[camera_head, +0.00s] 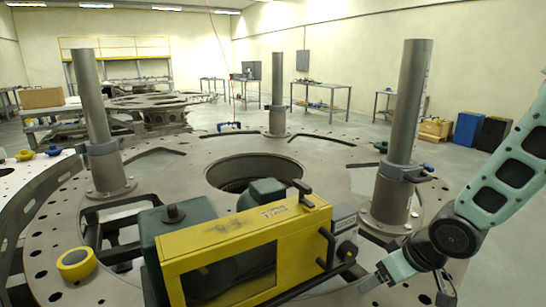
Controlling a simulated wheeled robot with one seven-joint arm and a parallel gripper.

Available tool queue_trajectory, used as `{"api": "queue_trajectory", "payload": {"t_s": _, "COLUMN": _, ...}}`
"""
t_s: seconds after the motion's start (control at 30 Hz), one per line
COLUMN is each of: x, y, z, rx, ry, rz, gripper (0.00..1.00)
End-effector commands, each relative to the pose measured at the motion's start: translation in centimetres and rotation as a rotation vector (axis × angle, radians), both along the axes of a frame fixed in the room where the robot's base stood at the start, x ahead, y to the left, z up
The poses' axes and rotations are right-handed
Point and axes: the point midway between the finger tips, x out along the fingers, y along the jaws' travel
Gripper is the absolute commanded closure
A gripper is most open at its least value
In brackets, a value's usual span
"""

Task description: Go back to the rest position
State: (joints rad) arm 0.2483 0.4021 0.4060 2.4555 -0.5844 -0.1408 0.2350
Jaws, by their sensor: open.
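My teal arm comes in from the right edge and bends at a dark round joint. My gripper (382,277) is at its lower left end, low over the right front of the turret plate (340,160). It is open, and I see nothing held in it. The fingers are small and partly unclear. The yellow machine (245,245) with a dark green motor stands on the plate to the left of my gripper, with a visible gap between them.
Three upright grey posts (410,105), (278,95), (92,110) rise from the plate; the right one is close to my arm. A round hole (235,168) opens mid-plate. A yellow tape roll (76,263) lies at left. Floor (505,220) is clear at right.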

Motion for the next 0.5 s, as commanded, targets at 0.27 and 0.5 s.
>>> {"api": "queue_trajectory", "payload": {"t_s": 0.27, "x": -11.5, "y": 6.6, "z": 5.8, "rx": -0.225, "ry": 0.182, "rz": 0.115, "gripper": 0.25}}
{"api": "queue_trajectory", "payload": {"t_s": 0.5, "x": -20.4, "y": 9.0, "z": 8.6, "rx": -0.266, "ry": 0.328, "rz": 0.206, "gripper": 0.25}}
